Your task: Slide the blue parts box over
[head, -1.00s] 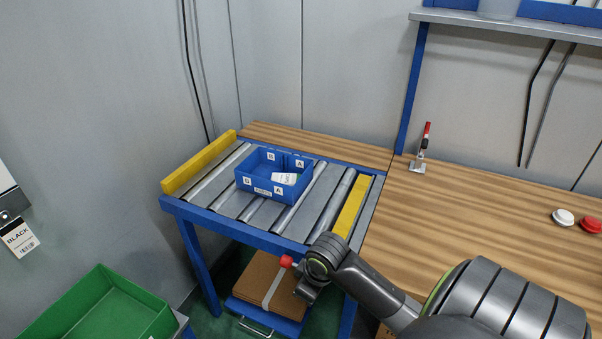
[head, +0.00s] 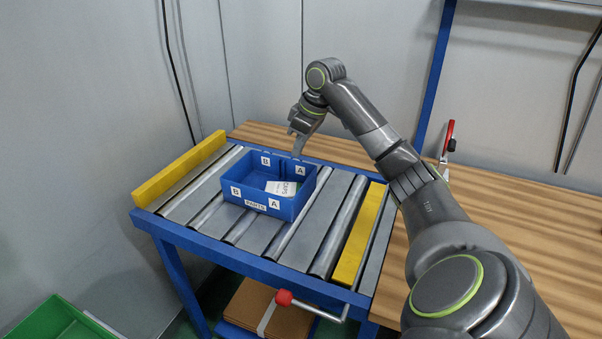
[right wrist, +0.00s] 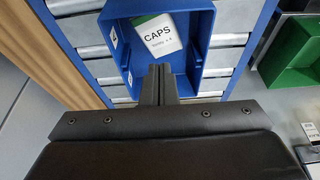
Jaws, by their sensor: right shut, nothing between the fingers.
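The blue parts box (head: 262,203) sits upright on the roller table (head: 320,222), left of its middle. It carries A and B labels and a PARTS label, and a white card marked CAPS (right wrist: 156,38) lies inside it. My right gripper (head: 297,155) reaches over from the right, fingers pointing down, at the box's far right corner. It is shut and empty. In the right wrist view the closed fingers (right wrist: 158,78) overlap the near wall of the box (right wrist: 197,60); I cannot tell whether they touch it. My left gripper is not in view.
Yellow stops (head: 180,168) bound the rollers at left, and another (head: 360,235) at right. A red-knobbed lever (head: 284,298) sticks out below the front edge. A red-handled clamp (head: 448,138) stands on the wooden bench (head: 500,215). A green bin (head: 55,320) is lower left.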

